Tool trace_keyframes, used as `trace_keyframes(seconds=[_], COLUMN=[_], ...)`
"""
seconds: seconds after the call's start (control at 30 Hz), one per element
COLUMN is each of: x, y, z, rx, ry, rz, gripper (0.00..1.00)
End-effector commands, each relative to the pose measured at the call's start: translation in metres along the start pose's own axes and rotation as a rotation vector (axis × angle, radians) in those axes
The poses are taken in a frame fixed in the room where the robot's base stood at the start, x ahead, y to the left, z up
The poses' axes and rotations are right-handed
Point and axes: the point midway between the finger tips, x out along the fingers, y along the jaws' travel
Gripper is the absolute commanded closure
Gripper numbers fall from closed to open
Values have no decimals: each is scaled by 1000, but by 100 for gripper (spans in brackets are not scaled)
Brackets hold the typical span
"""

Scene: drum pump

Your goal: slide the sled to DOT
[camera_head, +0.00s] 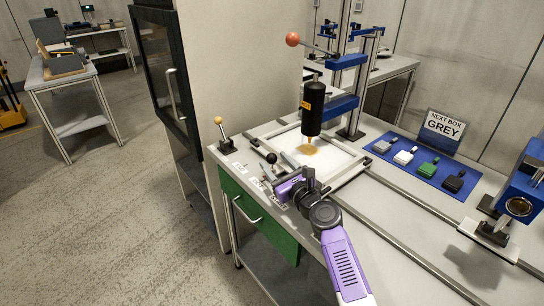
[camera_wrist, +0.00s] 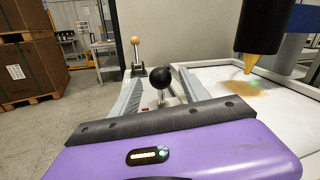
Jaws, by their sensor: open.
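A black ball knob (camera_head: 271,158) stands on a short stem at the front left of the bench, beside a row of small white labels (camera_head: 258,184). I cannot read the labels surely, so I cannot tell which is DOT. The knob seems to belong to the sled, whose body is mostly hidden. My gripper (camera_head: 277,171) is open at the knob, pointing to the bench's left end.
A lever with a yellowish ball (camera_head: 218,121) stands at the bench's left corner. A black dispenser (camera_head: 313,110) hangs over a white framed tray (camera_head: 345,162) with a brown patch. Right of it lie a blue mat (camera_head: 408,178), a NEXT BOX GREY sign (camera_head: 441,127) and rails.

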Motion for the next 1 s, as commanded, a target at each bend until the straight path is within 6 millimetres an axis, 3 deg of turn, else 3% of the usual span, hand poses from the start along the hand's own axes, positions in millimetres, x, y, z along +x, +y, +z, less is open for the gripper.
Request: trace_keyframes(seconds=[0.2,0.4,1.0], x=[-33,-48,-49], y=[0,0,1], z=[2,0,0], rx=[1,0,0], ry=[0,0,0], rz=[0,1,1], gripper=[47,47,47])
